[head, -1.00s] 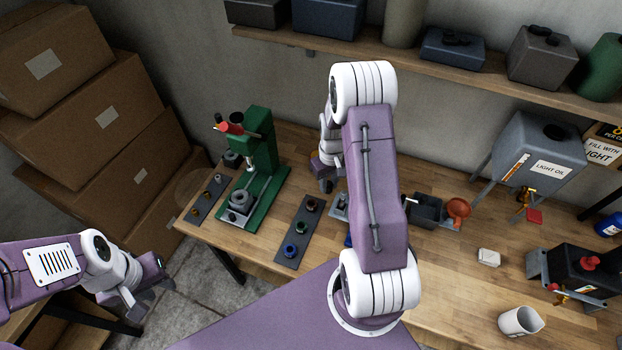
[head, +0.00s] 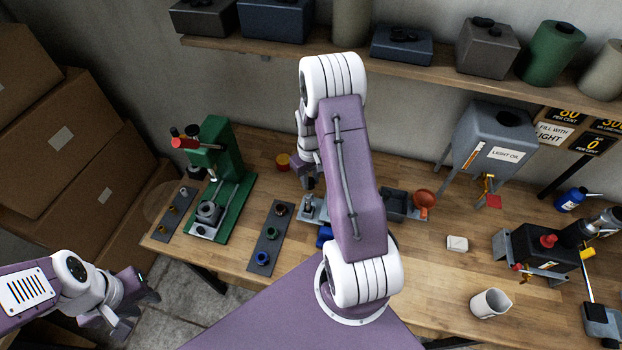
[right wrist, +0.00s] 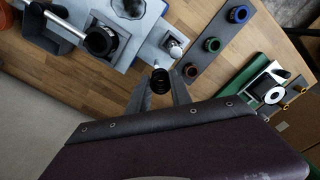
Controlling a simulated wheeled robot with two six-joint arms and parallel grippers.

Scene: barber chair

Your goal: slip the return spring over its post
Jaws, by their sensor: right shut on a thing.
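My right gripper (right wrist: 158,96) is shut on a small dark coiled ring, which looks like the return spring (right wrist: 161,80), held end-on at the fingertips in the right wrist view. In the head view this gripper (head: 309,184) is small and partly hidden by my own arm, and the spring cannot be made out. Just beyond the spring in the wrist view is a grey fixture (right wrist: 160,36) with a short silver post (right wrist: 173,47). The spring appears apart from it; height is unclear. In the head view my left gripper (head: 133,314) is empty, its fingers apart, off the bench's left front.
A dark strip (head: 268,240) with several coloured rings lies left of the fixture. A green press (head: 217,150) stands farther left. A dark bin (head: 394,207) and orange funnel (head: 424,198) are to the right. Wood (head: 420,260) is clear at centre right.

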